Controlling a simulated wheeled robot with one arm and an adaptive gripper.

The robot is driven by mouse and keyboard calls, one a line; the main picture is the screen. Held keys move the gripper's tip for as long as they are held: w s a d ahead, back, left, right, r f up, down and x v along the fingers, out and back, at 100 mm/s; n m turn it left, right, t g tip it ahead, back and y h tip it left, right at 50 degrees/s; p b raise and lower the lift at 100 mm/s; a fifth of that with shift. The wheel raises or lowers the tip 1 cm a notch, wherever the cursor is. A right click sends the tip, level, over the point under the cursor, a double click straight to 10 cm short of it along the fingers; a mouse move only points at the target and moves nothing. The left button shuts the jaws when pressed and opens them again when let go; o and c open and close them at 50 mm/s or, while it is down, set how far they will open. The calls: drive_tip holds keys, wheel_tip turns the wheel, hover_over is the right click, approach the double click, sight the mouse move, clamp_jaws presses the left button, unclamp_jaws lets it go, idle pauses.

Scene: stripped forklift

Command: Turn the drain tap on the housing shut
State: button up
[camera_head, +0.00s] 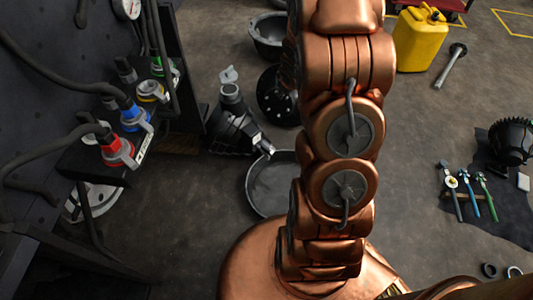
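A dark grey housing (232,118) stands on the floor left of my arm, with a round neck on top and a small pale grey piece (229,75) at its upper end. A small pale metal fitting (262,143) sticks out at its lower right, over the rim of a round grey pan (259,185); it looks like the drain tap. It is too small to tell how its handle is turned or whether anything flows. My copper arm hides the right part of the pan. My gripper is not in this view.
On the left, a dark panel carries hoses and red (116,151), blue (133,118) and yellow (151,90) couplings. A black bowl (268,37) and a perforated disc (275,98) lie behind the housing. A yellow canister (419,40) and tools on a dark mat (512,217) lie right.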

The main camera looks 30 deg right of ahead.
wheel_tip(320, 180, down, 11)
drive_tip(key=w+d+t+y+b, duration=0.1)
drive_tip(key=w+d+t+b, duration=0.1)
drive_tip(key=b, duration=0.2)
drive_tip(key=t+y+b, duration=0.6)
drive_tip(key=t+b, duration=0.4)
drive_tip(key=b, duration=0.5)
approach(266, 148)
drive_tip(key=d+x, duration=0.1)
drive_tip(key=x, duration=0.1)
drive_tip(key=shift+w+a+f, duration=0.1)
drive_tip(key=shift+w+a, duration=0.5)
drive_tip(key=shift+w, duration=0.1)
drive_tip(key=shift+b+x, duration=1.15)
drive_tip(key=shift+x, duration=2.15)
drive_tip(key=shift+w, duration=0.1)
drive_tip(key=shift+c, duration=0.2)
